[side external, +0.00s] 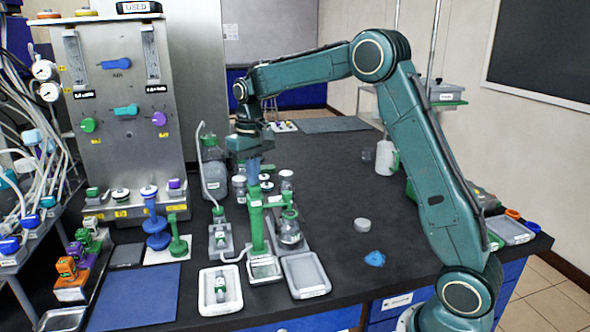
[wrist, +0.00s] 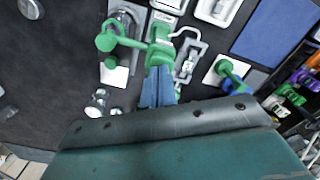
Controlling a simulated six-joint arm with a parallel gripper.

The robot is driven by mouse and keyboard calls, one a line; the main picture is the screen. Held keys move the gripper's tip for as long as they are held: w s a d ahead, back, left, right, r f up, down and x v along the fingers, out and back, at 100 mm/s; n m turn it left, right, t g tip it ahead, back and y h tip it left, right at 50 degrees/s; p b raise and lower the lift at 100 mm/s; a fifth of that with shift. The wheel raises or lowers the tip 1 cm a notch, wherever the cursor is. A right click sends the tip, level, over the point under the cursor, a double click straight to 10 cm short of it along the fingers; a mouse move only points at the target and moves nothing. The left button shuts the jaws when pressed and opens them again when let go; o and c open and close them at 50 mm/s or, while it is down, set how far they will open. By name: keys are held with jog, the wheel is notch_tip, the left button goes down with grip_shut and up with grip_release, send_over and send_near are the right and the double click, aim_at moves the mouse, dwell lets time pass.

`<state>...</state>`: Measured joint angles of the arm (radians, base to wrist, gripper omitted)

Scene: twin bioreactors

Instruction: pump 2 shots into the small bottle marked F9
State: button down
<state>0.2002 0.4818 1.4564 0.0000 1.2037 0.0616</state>
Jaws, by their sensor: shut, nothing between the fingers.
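A tall green pump (side external: 257,228) stands on a pale base near the table's front. I cannot read F9 on any bottle. My gripper (side external: 253,181) is shut and empty, its blue fingers pointing down just above the pump's top. In the wrist view the fingers (wrist: 158,74) meet the green pump head (wrist: 160,50); I cannot tell whether they touch.
A round flask with a green top (side external: 289,231) stands close right of the pump, and a grey tray (side external: 306,275) lies in front. A green-capped bottle (side external: 220,236) stands left. A blue stand (side external: 154,222) and metal control panel (side external: 122,110) are farther left. The table's right-middle is mostly clear.

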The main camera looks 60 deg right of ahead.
jog(key=shift+r, duration=1.15)
jog(key=shift+r, duration=0.15)
notch_tip(320, 180, up, 6)
jog(key=shift+f, duration=0.15)
dwell(0.4)
jog(key=shift+s, duration=0.1)
jog(key=s+a+r+n+t, duration=0.1)
jog(key=s+a+r, duration=0.15)
jog(key=s, duration=0.45)
jog(key=s+a+r+t, duration=0.2)
jog(key=s+a, duration=0.2)
jog(key=s, duration=0.4)
jog(key=s+a+f+n+t, duration=0.1)
jog(key=s+f, duration=0.2)
jog(key=s, duration=0.5)
jog(key=s+a+f+n+t, duration=0.1)
jog(key=s+a+f, duration=0.1)
jog(key=s+f, duration=0.2)
jog(key=s, duration=0.3)
jog(key=shift+s+a+t, duration=0.2)
jog(key=shift+s+t, duration=0.1)
jog(key=shift+s, duration=0.1)
